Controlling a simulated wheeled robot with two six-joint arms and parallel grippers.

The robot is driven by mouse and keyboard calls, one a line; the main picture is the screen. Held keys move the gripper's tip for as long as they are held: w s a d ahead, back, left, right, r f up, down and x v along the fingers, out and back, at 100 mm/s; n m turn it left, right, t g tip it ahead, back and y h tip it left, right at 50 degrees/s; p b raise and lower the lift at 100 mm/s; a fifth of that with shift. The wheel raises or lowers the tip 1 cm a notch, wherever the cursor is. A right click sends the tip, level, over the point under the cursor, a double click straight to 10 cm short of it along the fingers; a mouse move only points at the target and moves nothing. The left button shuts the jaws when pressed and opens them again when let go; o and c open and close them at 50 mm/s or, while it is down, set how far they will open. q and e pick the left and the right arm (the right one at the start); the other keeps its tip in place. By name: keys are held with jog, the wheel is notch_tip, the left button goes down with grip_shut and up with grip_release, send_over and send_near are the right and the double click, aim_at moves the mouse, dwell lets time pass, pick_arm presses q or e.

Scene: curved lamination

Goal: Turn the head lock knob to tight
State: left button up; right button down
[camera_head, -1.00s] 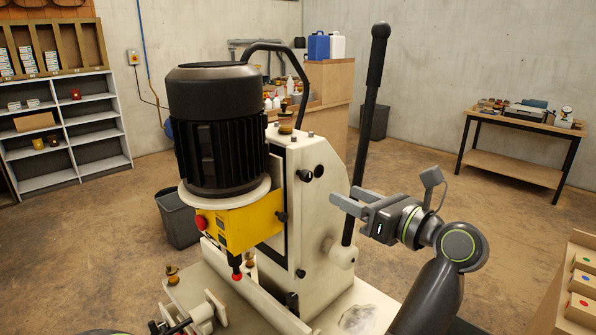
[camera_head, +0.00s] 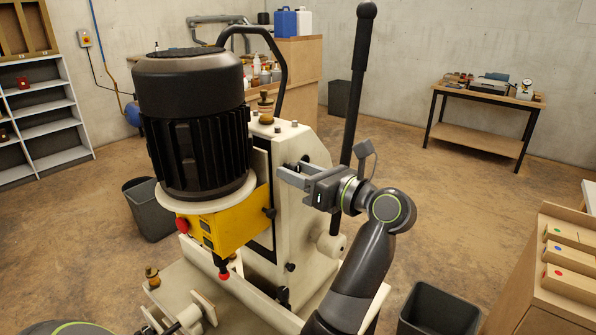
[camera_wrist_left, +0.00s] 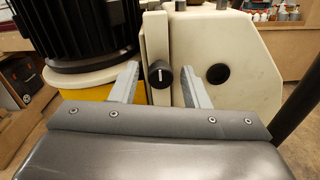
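The machine has a black motor (camera_head: 195,125), a yellow box (camera_head: 232,228) and a cream body (camera_head: 290,225). In the left wrist view, a black round knob (camera_wrist_left: 160,74) with a white line pointing upright sits on the narrow cream plate. My left gripper (camera_head: 289,172) is open at the upper side of the machine body. In the left wrist view, its two fingers (camera_wrist_left: 160,85) stand apart, with the knob showing in the gap between them. I cannot tell whether either finger touches it. In the head view the gripper hides this knob. My right gripper is not in view.
A long black lever (camera_head: 358,90) rises just behind my left wrist. A dark round hole (camera_wrist_left: 218,74) lies right of the fingers. Open floor lies behind.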

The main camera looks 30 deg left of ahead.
pick_arm(q)
grip_shut()
jog(key=m+p, duration=0.2)
jog(key=shift+r+m, duration=0.2)
jog(key=shift+m, duration=0.1)
jog(key=m+p, duration=0.2)
jog(key=shift+m+p, duration=0.4)
jog(key=m+p, duration=0.8)
jog(key=p, duration=0.1)
jog(key=shift+r+m+g, duration=0.15)
jog(key=shift+m+g, duration=0.15)
jog(key=shift+m+p, duration=1.1)
jog(key=shift+m, duration=0.1)
jog(key=shift+m+p, duration=0.4)
jog(key=shift+m, duration=0.1)
jog(key=shift+f, duration=0.2)
